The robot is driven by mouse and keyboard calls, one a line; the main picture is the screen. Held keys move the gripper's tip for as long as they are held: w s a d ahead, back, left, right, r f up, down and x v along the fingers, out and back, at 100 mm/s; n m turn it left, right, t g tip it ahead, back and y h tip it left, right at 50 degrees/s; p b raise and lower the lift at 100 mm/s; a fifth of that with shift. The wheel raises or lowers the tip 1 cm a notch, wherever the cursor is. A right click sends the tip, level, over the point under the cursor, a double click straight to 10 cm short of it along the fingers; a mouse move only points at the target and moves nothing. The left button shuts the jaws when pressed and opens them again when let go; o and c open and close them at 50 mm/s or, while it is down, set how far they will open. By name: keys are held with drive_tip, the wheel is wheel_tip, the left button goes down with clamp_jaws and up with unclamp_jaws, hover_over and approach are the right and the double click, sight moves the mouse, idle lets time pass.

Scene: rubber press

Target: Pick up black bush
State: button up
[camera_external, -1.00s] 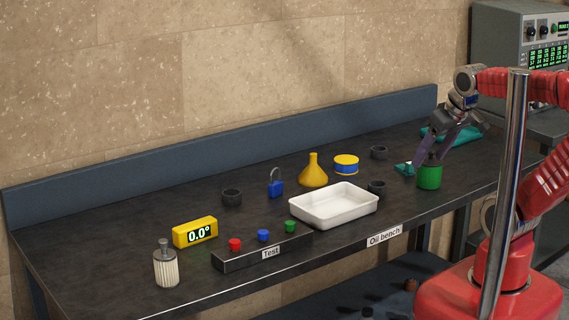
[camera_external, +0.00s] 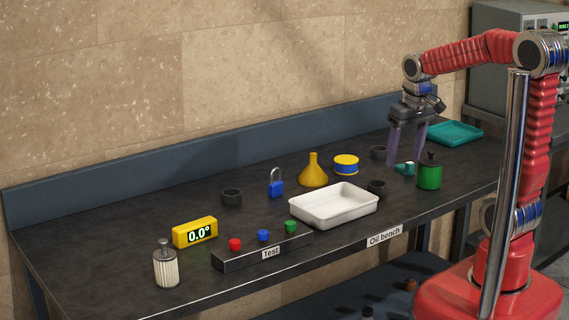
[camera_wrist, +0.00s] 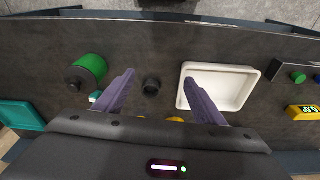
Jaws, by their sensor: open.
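Three black ring-shaped bushes stand on the bench in the external view: one between the white tray and the green can (camera_external: 377,187), one farther back near my gripper (camera_external: 378,152), and one at left beside the blue padlock (camera_external: 232,198). My gripper (camera_external: 405,164) points down above the right part of the bench, open and empty. In the wrist view, a bush (camera_wrist: 152,87) appears between the spread fingertips of my gripper (camera_wrist: 159,77), apart from both. The rear bush is mostly hidden by my gripper body there.
The white tray (camera_external: 297,210) and green can (camera_external: 430,177) flank the front right bush. A teal object (camera_external: 405,168), yellow-blue tin (camera_external: 346,164), yellow funnel (camera_external: 313,173) and padlock (camera_external: 276,188) stand nearby. A teal tray (camera_external: 455,132) lies at far right.

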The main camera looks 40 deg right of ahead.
drive_tip(key=w+d+m+g, duration=0.1)
drive_tip(key=w+m+g, duration=0.1)
drive_tip(key=w, duration=1)
drive_tip(key=shift+d+r+m, duration=0.35)
drive_tip(key=shift+m, duration=0.05)
hover_over(377, 181)
drive_tip(key=s+a, duration=0.2)
drive_tip(key=shift+w+f, duration=0.15)
drive_tip(key=shift+f, duration=4.2)
drive_tip(key=shift+d+f, duration=0.15)
drive_tip(key=shift+f, duration=1.15)
drive_tip(key=shift+d+f, duration=0.15)
drive_tip(key=shift+f, duration=1.15)
